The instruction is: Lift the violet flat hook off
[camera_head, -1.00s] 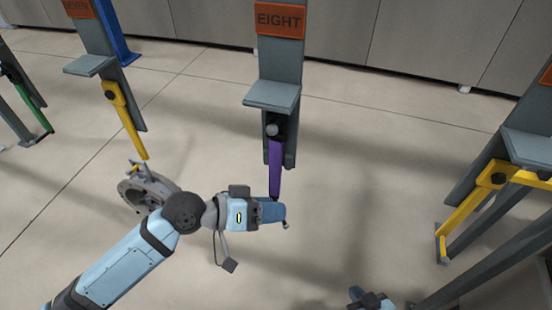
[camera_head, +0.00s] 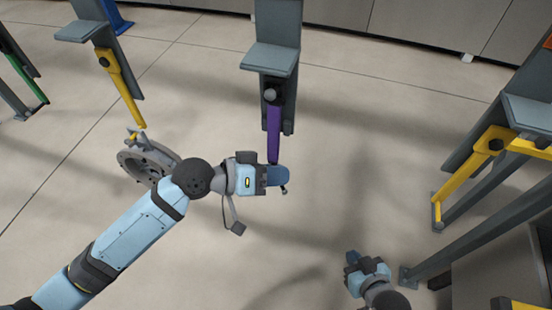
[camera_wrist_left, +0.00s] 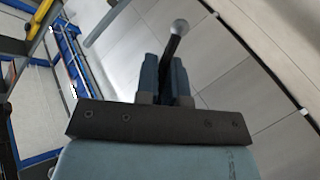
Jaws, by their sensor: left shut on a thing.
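The violet flat hook (camera_head: 274,132) hangs upright on the front of the grey post in the middle of the head view. Its top is at a round grey knob (camera_head: 270,96). My left gripper (camera_head: 275,178) is shut on the hook's lower end and hides that end. In the left wrist view, the two blue-grey fingers (camera_wrist_left: 166,82) close on a thin dark piece, with a pale ball (camera_wrist_left: 180,27) beyond it. The hook's violet colour does not show there. My right gripper (camera_head: 352,260) is low in the head view, apart from the hook; its jaw opening is unclear.
A grey shelf (camera_head: 270,58) juts out above the hook. A yellow hook (camera_head: 120,88) hangs on the left post above a grey round part (camera_head: 148,160). A yellow bracket (camera_head: 465,180) and slanted grey beams (camera_head: 482,248) stand at right. The floor between is clear.

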